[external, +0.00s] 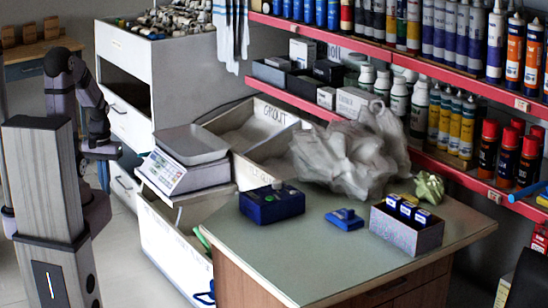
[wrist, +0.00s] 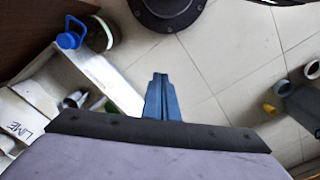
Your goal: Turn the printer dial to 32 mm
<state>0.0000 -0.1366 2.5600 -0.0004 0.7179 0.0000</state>
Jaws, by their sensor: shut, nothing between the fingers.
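My gripper (wrist: 160,76) is shut and empty in the wrist view, above the tiled floor. In the external view my arm is folded at the far left, well away from the counter, and my fingers cannot be made out there. The printer is not in the wrist view.
A small blue block (external: 345,219) and a grey box of blue-capped items (external: 407,228) stand right of the printer. A crumpled plastic bag (external: 350,155) lies behind it. A scale (external: 185,165) stands left, between my arm and the counter. The counter's front is clear.

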